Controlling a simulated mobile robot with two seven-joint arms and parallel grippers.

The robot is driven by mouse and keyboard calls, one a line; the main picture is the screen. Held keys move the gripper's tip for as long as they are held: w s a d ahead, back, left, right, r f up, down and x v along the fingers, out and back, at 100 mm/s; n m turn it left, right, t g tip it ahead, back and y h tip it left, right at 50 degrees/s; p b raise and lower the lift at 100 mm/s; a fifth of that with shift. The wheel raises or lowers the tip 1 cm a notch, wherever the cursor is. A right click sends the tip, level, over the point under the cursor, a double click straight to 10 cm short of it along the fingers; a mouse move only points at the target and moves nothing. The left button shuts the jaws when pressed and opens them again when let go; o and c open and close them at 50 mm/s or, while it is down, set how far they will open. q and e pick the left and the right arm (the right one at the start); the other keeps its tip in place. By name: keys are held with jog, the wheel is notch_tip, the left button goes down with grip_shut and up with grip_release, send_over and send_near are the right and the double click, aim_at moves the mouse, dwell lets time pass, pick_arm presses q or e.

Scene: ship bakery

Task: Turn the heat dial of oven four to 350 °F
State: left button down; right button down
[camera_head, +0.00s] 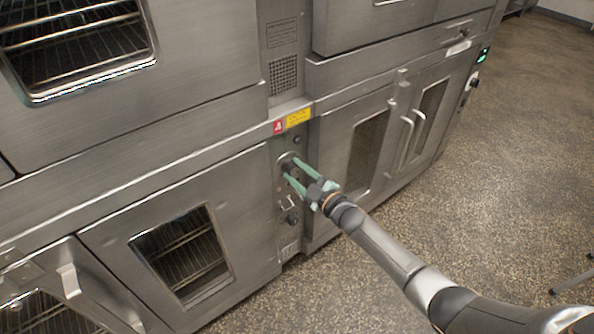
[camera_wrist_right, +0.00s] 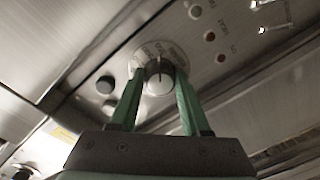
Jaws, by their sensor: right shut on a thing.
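In the right wrist view the fingers (camera_wrist_right: 160,74) are shut on the dial. Which oven number this panel carries cannot be read. My left gripper is not in view.
A black knob (camera_wrist_right: 105,84) sits beside the dial, with indicator lights (camera_wrist_right: 209,37) on the other side. Red and yellow labels (camera_head: 298,117) are above the panel. Oven doors (camera_head: 185,255) with windows flank it. Speckled floor (camera_head: 450,190) lies open at right.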

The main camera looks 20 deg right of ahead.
jog(key=shift+m, duration=0.6)
jog(key=shift+c, duration=1.8)
grip_release()
jog(key=p+v, duration=0.3)
jog(key=v, duration=0.9)
jog(key=shift+s, duration=0.2)
jog(key=shift+d, duration=0.1)
